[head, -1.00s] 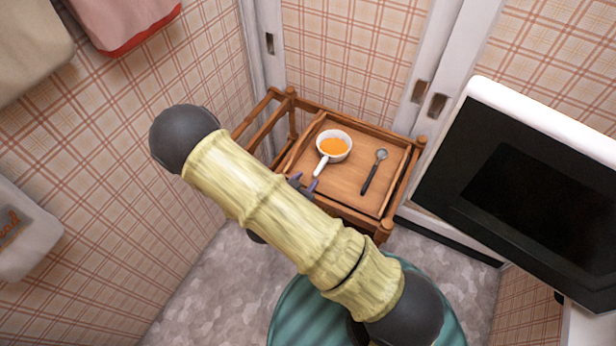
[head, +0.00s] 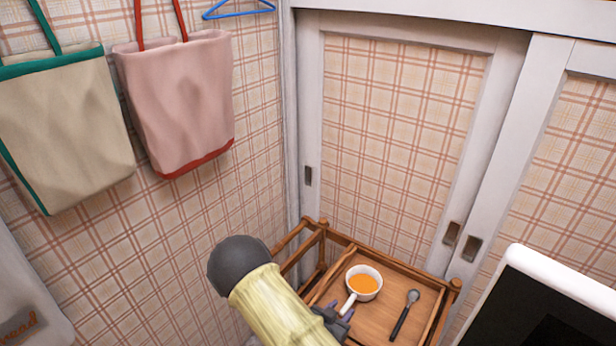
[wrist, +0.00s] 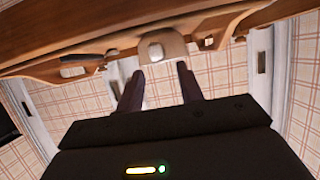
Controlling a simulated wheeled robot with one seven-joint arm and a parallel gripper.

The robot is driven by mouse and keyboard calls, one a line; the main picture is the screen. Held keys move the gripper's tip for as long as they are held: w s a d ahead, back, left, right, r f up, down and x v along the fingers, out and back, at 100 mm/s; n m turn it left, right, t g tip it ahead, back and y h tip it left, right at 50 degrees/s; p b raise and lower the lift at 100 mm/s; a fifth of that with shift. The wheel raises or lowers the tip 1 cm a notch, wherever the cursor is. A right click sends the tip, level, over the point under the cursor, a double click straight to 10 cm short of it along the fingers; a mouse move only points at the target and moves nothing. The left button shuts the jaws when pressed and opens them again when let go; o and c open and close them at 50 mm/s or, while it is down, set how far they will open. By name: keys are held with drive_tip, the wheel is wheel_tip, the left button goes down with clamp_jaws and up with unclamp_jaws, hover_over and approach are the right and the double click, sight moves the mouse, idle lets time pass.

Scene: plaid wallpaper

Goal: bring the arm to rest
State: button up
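My gripper (head: 341,311) shows small and dark beside my bamboo-like arm, low in the head view. It appears just in front of the handle of a white pan; I cannot tell the gap between them. In the wrist view my gripper (wrist: 160,68) has two dark fingers held apart, with nothing gripped between them. Wooden parts of the cart lie beyond the fingertips there. Part of my arm is cut off by the bottom edge of the head view.
A wooden cart (head: 389,265) stands in the corner, holding the white pan (head: 378,285) with orange contents and a dark-handled spoon (head: 405,315). A black-fronted, white-topped appliance (head: 540,305) is at right. A pink bag (head: 180,100) and a beige bag (head: 65,125) hang at left. Sliding doors stand behind.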

sight(349, 303)
drive_tip(key=x, duration=0.6)
drive_tip(key=shift+w+d+f, duration=0.15)
drive_tip(key=shift+w+d, duration=0.1)
drive_tip(key=shift+f, duration=0.1)
